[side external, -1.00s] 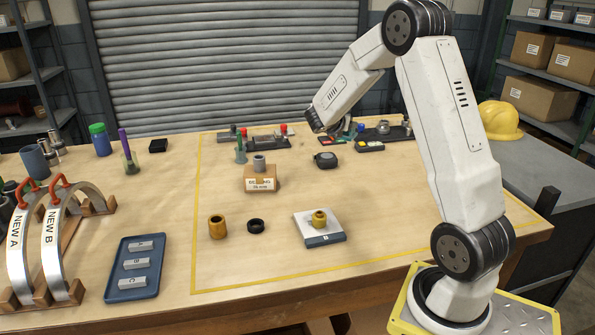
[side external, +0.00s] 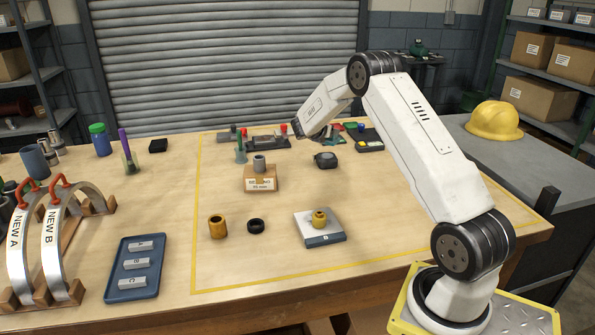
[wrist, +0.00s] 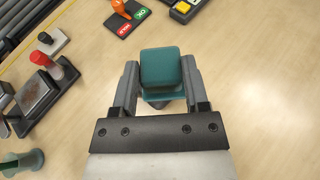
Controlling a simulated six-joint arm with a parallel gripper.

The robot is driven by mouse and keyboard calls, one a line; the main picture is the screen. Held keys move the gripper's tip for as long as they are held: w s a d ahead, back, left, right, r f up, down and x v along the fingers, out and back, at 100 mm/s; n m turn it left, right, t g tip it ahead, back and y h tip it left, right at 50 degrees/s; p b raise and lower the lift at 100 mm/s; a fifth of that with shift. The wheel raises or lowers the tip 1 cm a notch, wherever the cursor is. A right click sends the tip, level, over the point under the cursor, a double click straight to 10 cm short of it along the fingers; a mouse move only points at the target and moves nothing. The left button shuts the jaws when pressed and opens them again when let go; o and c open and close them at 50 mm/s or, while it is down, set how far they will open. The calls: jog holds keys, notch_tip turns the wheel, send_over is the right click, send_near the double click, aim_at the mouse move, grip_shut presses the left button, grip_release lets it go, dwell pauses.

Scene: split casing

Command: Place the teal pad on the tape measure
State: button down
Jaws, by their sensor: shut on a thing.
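The teal pad (wrist: 161,66) is between the two fingers of my gripper (wrist: 159,78) in the wrist view. The fingers are shut on its sides. The pad looks like a block with a wider teal lip at its near edge. The tape measure (side external: 326,160) is a dark, rounded case lying on the bench in the side view, to the right of a labelled cardboard box. My wrist hangs above and behind it; the fingers and pad cannot be made out there. In the wrist view I cannot make out the tape measure for certain.
A dark fixture with a red knob (wrist: 38,58) stands left in the wrist view. A card with red and green patches (wrist: 127,20) lies beyond the pad. The labelled box (side external: 261,184) and a white scale (side external: 320,238) stand nearer the front. Bare bench lies between them.

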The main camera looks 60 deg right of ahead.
jog(key=shift+w+d+f, duration=0.35)
jog(key=shift+w+f, duration=0.1)
jog(key=shift+f, duration=0.2)
jog(key=shift+w+d+f, duration=0.3)
jog(key=shift+w+f, duration=0.1)
jog(key=shift+f, duration=0.2)
jog(key=shift+w+d+f, duration=0.15)
jog(key=shift+w+f, duration=0.05)
jog(key=shift+f, duration=1.65)
jog(key=shift+f, duration=0.15)
jog(key=shift+c, duration=0.5)
grip_release()
